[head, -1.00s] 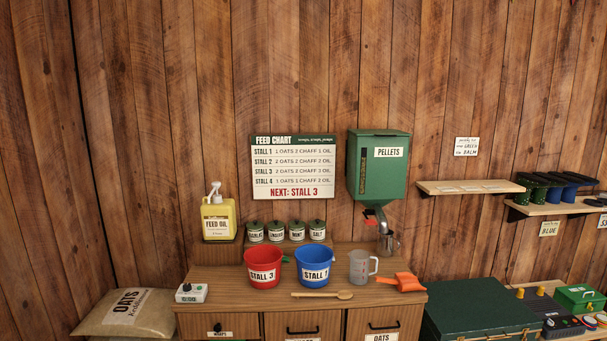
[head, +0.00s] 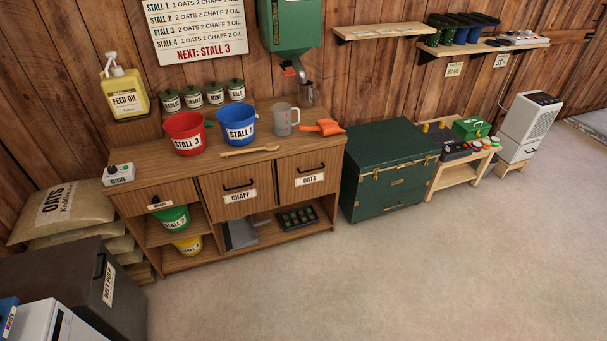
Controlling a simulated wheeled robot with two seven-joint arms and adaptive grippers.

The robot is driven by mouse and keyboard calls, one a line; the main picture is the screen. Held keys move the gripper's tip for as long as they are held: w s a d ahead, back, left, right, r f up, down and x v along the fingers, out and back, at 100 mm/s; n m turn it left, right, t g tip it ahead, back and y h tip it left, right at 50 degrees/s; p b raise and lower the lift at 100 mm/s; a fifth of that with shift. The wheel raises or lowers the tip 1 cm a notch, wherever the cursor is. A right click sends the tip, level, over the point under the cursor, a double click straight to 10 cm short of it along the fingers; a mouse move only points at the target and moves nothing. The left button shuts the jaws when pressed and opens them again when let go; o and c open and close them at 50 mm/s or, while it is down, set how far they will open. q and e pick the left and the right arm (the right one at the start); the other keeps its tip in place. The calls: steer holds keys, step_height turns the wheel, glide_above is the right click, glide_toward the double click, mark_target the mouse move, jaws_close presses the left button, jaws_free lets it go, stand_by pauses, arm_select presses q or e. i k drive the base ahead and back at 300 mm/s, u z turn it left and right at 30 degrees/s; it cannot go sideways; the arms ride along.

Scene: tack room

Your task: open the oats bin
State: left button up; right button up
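The oats bin (head: 311,184) is the right-hand wooden front under the counter, with a white OATS label and a dark handle (head: 308,168) above it. Its front looks flush with the cabinet, so it is closed. Beside it on the left is the chaff bin (head: 239,204), also closed, with a similar handle. Neither of my grippers shows in the head view.
The counter (head: 160,170) holds a red bucket (head: 185,135), a blue bucket (head: 237,126), a measuring jug (head: 284,120), a wooden spoon (head: 250,151) and an orange scoop (head: 324,127). A green trunk (head: 390,170) stands right of the cabinet. Open carpet (head: 330,280) lies in front.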

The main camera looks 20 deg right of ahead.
mark_target(312, 175)
steer(key=z, duration=0.7)
steer(key=i, duration=0.7)
steer(key=z, duration=0.55)
steer(key=i, duration=0.7)
steer(key=u, duration=0.45)
